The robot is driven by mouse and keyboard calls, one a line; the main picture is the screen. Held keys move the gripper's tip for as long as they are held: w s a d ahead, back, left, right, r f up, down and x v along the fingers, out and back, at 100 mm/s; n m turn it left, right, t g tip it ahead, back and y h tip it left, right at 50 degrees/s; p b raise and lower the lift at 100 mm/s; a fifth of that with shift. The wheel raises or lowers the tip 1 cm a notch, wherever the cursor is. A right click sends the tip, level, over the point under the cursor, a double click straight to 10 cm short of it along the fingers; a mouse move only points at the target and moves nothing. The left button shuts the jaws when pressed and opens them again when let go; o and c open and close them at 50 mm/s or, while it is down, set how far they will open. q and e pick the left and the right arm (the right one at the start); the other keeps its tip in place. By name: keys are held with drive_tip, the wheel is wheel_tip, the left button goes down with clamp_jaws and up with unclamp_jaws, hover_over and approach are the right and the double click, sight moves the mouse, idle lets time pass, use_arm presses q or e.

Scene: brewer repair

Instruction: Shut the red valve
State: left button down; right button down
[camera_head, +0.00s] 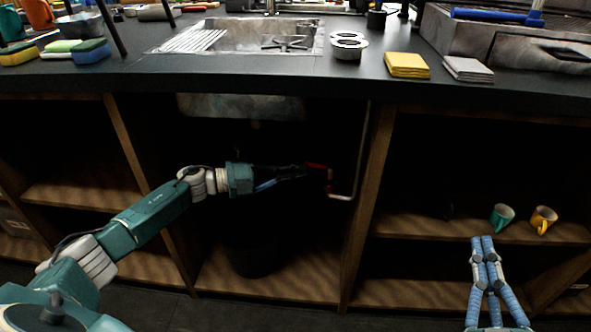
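The red valve (319,178) is under the counter, inside the open cabinet below the sink. It sits at the lower end of a pale pipe (359,160) that runs down near the right divider. My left gripper (304,171) reaches into this cabinet from the left, with its fingertips right at the valve's left side. The fingers are dark against the shadow, so I cannot tell whether they touch or grip the valve. My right gripper (483,238) points up in front of the right-hand shelves, with its fingertips together and nothing visible between them.
Wooden dividers (369,200) bound the sink cabinet on both sides. A dark bucket (252,260) stands on its floor. The sink (265,37) and sponges are on the counter above.

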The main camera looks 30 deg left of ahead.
use_arm(q)
drive_tip(key=shift+w+a+r, duration=0.45)
drive_tip(key=shift+w+a, duration=0.15)
use_arm(e)
drive_tip(key=shift+a+r, duration=0.1)
use_arm(q)
drive_tip(key=s+d+v, duration=0.1)
drive_tip(key=v, duration=1.1)
drive_tip(key=shift+f, duration=0.45)
use_arm(e)
drive_tip(key=shift+w+f, duration=0.2)
drive_tip(key=shift+w, duration=0.05)
